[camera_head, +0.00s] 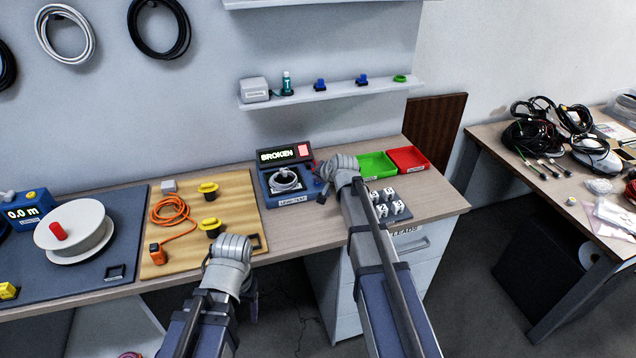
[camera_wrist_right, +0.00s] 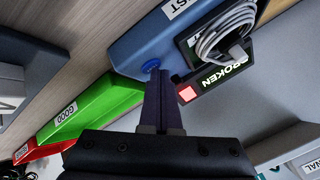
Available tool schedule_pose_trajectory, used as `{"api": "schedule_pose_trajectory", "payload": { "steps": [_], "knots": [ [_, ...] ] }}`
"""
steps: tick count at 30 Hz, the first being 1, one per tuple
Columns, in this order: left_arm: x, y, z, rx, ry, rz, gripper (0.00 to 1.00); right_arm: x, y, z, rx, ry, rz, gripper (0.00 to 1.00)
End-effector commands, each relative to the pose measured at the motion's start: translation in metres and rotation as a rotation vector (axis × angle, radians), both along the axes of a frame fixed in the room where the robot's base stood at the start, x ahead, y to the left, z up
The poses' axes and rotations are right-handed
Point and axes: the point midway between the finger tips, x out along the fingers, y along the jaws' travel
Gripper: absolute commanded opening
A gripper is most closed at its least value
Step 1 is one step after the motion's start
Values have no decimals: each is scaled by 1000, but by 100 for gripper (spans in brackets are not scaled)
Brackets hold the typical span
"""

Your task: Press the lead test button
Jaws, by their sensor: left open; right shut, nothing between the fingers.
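The blue lead tester (camera_head: 268,203) stands on the bench, with a coiled grey lead (camera_head: 286,181) lying in it. Its display (camera_head: 283,156) reads BROKEN beside a lit red square. My right gripper (camera_head: 321,192) is shut and empty at the tester's right side. My left gripper (camera_head: 253,303) is open, low in front of the bench edge.
Green GOOD bin (camera_head: 378,165) and red bin (camera_head: 408,159) stand right of the tester. White blocks (camera_head: 388,203) sit in front of them. A wooden board (camera_head: 232,183) with an orange cord (camera_head: 170,211) lies left. A wall shelf (camera_head: 335,92) hangs above.

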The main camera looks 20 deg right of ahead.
Motion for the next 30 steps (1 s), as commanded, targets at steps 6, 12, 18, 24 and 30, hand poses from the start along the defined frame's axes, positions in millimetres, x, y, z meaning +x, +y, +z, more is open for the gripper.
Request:
{"api": "schedule_pose_trajectory", "payload": {
  "steps": [6,12,18,24,30],
  "knots": [
    [0,0,9,0,0,0,69,0,0,9,0,1,1,0],
    [0,0,18,0,0,0,69,0,0,18,0,1,1,0],
    [0,0,17,0,0,0,69,0,0,17,0,0,0,0],
    [0,0,20,0,0,0,69,0,0,20,0,0,0,0],
    [0,0,37,0,0,0,69,0,0,37,0,0,0,0]
  ]
}}
